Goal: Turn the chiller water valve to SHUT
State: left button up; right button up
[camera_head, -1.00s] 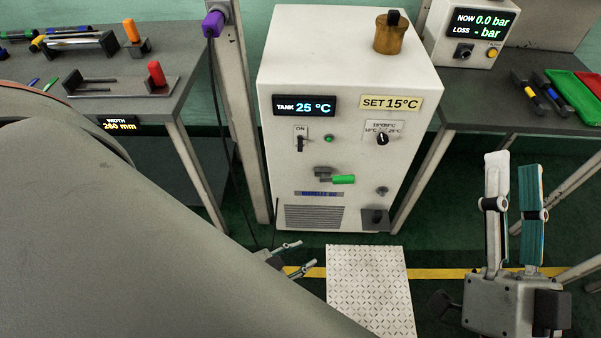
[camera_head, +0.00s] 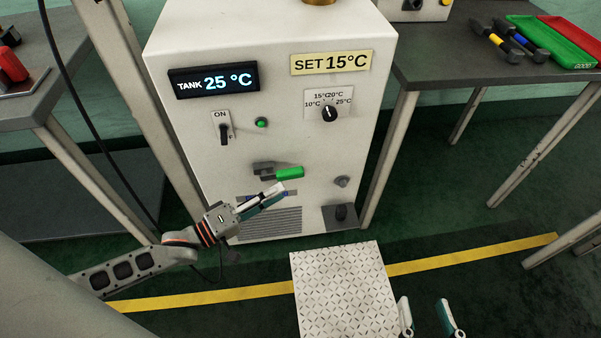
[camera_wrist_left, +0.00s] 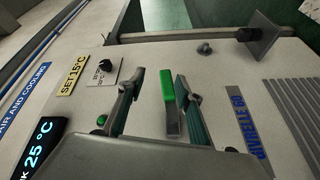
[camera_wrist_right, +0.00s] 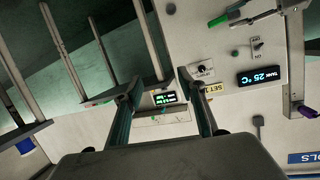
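The chiller is a white cabinet (camera_head: 240,145) with a tank display (camera_head: 213,82) reading 25 °C. Its water valve has a green handle (camera_head: 289,173) lying sideways to the right of a grey body (camera_head: 264,169). My left gripper (camera_head: 278,192) is just below the green handle in the head view. In the left wrist view its fingers are open, with the green handle (camera_wrist_left: 167,85) showing between them; I cannot tell whether they touch it. My right gripper (camera_head: 428,316) is open and empty at the bottom right, and its fingers also show apart in the right wrist view (camera_wrist_right: 160,92).
An ON switch (camera_head: 223,128), a green lamp (camera_head: 261,122) and a set-temperature knob (camera_head: 329,113) sit above the valve. A grey drain fitting (camera_head: 341,214) is at lower right. A table (camera_head: 470,72) stands to the right.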

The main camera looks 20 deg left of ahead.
aim_at(291, 174)
pick_arm(q)
jog(key=w+a+f+n+b, duration=0.1)
jog(key=w+a+f+n+h+b, duration=0.1)
jog(key=a+n, duration=0.1)
jog(key=shift+w+a+f, duration=0.1)
jog(key=shift+w+a, duration=0.1)
jog(key=shift+w, duration=0.15)
jog(key=shift+w+d, duration=0.1)
jog(key=shift+w, duration=0.15)
jog(key=x, duration=0.3)
jog(key=b+x, duration=0.1)
jog(key=x, duration=0.2)
jog(key=shift+s+r, duration=0.1)
jog(key=shift+r, duration=0.1)
jog(key=shift+x, duration=0.75)
pick_arm(e)
notch_tip(291, 174, down, 8)
jog(key=s+d+g, duration=0.1)
jog(key=s, duration=0.1)
jog(key=shift+s+d+f+g+h, duration=0.15)
jog(key=shift+s+f+g+h, duration=0.15)
jog(key=shift+h, duration=0.1)
pick_arm(q)
jog(key=shift+r, duration=0.1)
pick_arm(e)
jog(key=shift+r, duration=0.1)
pick_arm(q)
grip_shut()
